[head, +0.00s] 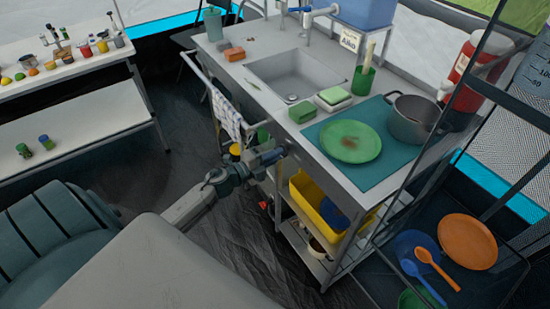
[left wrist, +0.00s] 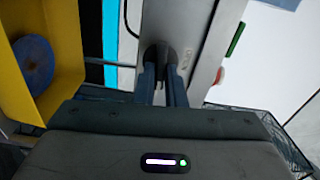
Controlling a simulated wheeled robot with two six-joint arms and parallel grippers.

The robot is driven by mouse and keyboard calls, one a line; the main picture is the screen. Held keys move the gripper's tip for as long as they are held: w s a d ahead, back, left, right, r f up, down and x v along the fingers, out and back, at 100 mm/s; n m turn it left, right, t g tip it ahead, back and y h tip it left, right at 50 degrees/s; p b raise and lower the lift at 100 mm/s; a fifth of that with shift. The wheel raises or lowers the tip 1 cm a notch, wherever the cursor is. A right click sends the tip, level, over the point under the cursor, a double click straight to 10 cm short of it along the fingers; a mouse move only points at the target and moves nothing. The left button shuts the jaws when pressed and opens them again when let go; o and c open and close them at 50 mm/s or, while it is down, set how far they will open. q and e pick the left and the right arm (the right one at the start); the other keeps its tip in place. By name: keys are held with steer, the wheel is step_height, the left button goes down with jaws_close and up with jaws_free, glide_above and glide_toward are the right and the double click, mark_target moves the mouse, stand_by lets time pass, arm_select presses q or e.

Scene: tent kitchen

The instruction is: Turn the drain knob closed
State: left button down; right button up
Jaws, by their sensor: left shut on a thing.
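My left gripper (head: 278,152) reaches the front side of the steel sink counter (head: 300,142), below its edge. In the left wrist view, its two fingers (left wrist: 162,88) are closed around a dark knob (left wrist: 157,54) on the counter's grey front panel (left wrist: 205,50). Which way the knob is turned is hard to tell, as the fingers cover part of it. In the head view the knob is hidden by the gripper. My right gripper is not in view.
A towel (head: 228,115) hangs on the rail left of the gripper. A yellow bin (head: 312,208) is on the shelf below the counter. A green plate (head: 350,141) and a pot (head: 412,120) sit on the teal mat (head: 385,167). An orange plate (head: 467,241) lies at the lower right.

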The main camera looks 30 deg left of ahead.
arm_select(q)
steer(key=shift+f+m, duration=0.1)
steer(key=shift+m, duration=0.5)
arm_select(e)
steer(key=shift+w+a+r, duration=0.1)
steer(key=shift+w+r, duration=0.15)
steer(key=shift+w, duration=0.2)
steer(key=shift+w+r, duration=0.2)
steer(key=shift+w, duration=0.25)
arm_select(q)
steer(key=c, duration=1.5)
jaws_free()
